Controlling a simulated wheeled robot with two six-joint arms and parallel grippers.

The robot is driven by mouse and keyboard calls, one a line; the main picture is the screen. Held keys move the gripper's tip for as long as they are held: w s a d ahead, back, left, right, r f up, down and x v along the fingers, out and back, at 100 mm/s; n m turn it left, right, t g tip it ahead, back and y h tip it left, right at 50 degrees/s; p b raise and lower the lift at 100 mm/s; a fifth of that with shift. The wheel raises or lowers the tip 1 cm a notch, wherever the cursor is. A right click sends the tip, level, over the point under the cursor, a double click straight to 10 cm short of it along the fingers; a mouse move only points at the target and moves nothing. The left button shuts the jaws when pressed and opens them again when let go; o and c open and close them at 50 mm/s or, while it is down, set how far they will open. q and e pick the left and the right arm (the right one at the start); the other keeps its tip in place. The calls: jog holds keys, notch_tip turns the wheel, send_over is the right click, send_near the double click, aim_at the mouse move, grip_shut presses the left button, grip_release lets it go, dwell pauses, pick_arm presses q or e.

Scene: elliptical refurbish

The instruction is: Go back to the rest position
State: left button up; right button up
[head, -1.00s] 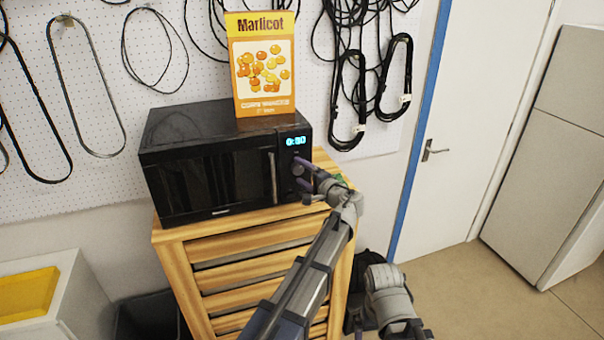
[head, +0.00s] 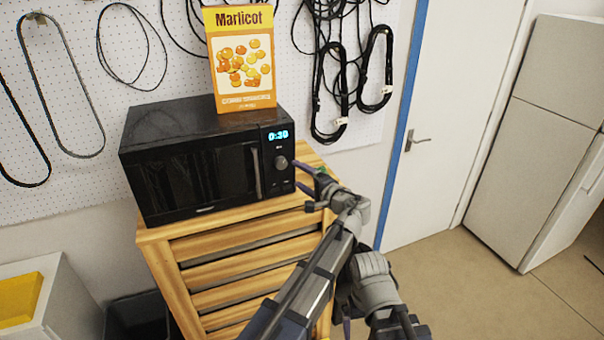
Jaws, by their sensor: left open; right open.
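My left gripper (head: 300,177) is open and empty, just right of the control panel of the black microwave (head: 190,165). Its fingers point at the panel, and the round knob (head: 281,162) shows clear of them. The lit display (head: 278,135) reads 0:30 and the microwave door is shut. My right gripper (head: 347,325) is low, at the bottom of the view. It points down, and its fingers are mostly hidden or cut off by the frame edge.
The microwave stands on a slatted wooden cabinet (head: 235,243), with an orange Marlicot box (head: 241,60) on top. Cables hang on the pegboard behind. A white door (head: 440,115) and grey cabinet (head: 530,150) stand at the right. The floor (head: 470,290) there is clear.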

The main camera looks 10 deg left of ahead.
aim_at(282, 165)
pick_arm(q)
jog(key=x, duration=0.8)
jog(key=shift+b, duration=0.35)
